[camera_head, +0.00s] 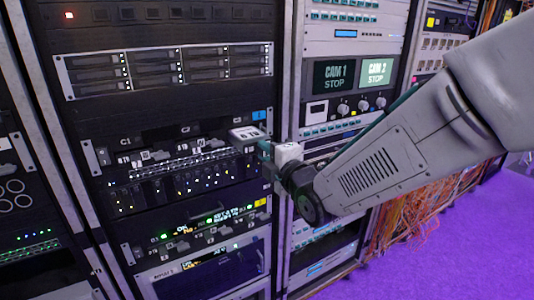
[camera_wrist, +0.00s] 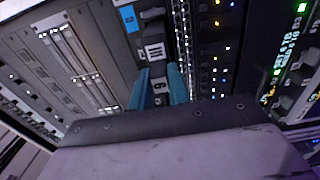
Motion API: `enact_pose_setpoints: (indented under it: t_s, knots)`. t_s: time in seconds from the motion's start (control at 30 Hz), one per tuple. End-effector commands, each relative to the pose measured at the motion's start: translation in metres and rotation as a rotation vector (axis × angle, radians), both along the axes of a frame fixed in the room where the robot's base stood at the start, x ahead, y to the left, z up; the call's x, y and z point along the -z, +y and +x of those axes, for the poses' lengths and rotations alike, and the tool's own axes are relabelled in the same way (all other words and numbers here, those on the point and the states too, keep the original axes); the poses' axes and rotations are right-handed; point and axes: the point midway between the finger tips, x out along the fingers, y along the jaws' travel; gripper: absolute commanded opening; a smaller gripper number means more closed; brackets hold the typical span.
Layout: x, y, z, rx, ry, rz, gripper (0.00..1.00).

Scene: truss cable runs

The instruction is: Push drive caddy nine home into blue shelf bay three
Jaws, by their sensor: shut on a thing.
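My gripper (camera_wrist: 161,80) has two teal fingers, shut on the front end of a drive caddy (camera_wrist: 155,52) with a pale label on it. In the head view the caddy (camera_head: 247,134) stands out from the right end of the blue-tagged shelf (camera_head: 103,156), and my gripper (camera_head: 264,152) is at its near end. The shelf's blue tag (camera_head: 259,115) is just above the caddy; it also shows in the wrist view (camera_wrist: 129,18). The caddy's number is too small to read, and its rear end is hidden in the shelf.
Other caddies (camera_head: 155,155) sit further left in the same shelf. A patch panel with cables (camera_head: 185,170) lies just below, and a yellow-tagged shelf (camera_head: 200,235) below that. A rack post (camera_head: 291,70) stands close on the right. Purple floor (camera_head: 430,245) is open at right.

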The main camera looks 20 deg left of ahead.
Motion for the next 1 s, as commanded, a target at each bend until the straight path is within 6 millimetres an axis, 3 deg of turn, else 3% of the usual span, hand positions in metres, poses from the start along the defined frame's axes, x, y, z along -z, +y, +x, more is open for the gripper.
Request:
enact_pose_setpoints:
  t_s: [1.0]
  knots:
    - [-0.001, 0.02, 0.017, 0.0, -0.001, 0.002, 0.0]
